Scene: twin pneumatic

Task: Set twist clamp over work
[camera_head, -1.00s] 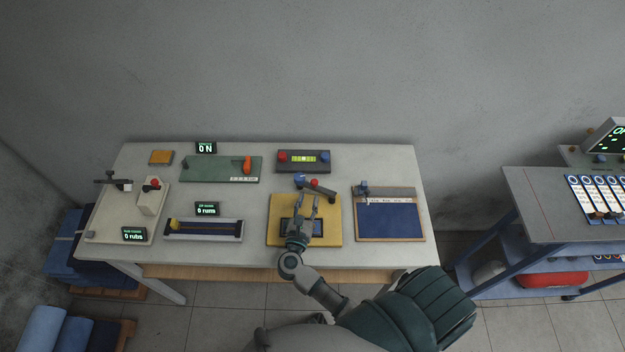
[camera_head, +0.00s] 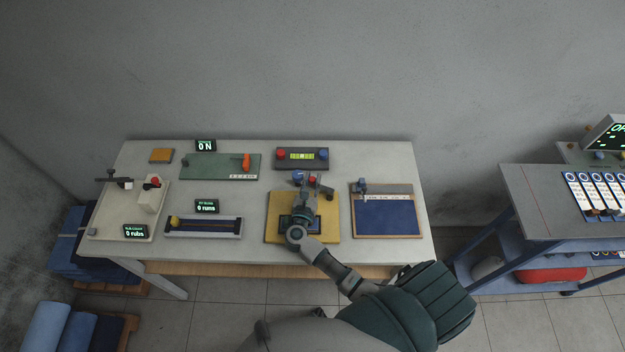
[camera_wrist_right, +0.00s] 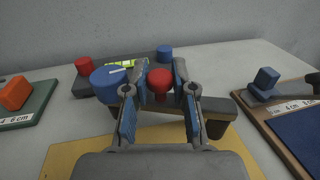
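The twist clamp stands at the back of a yellow board (camera_head: 275,225). It has a blue cylinder (camera_head: 298,177), also in the right wrist view (camera_wrist_right: 108,84), and a dark arm (camera_head: 326,191) reaching right, seen too in the wrist view (camera_wrist_right: 238,112). A red knob (camera_wrist_right: 159,80) rises from the arm. My right gripper (camera_head: 308,186) is over the board, its fingers open on either side of the knob in the wrist view. Whether they touch it I cannot tell. The gripper hides part of the board and its dark pad. My left gripper is not in view.
Behind is a dark box (camera_head: 316,154) with red and blue knobs and a lit display. A blue panel (camera_head: 388,218) lies right, a green board (camera_head: 212,166) with an orange handle left. A slider fixture (camera_head: 203,236) is front left.

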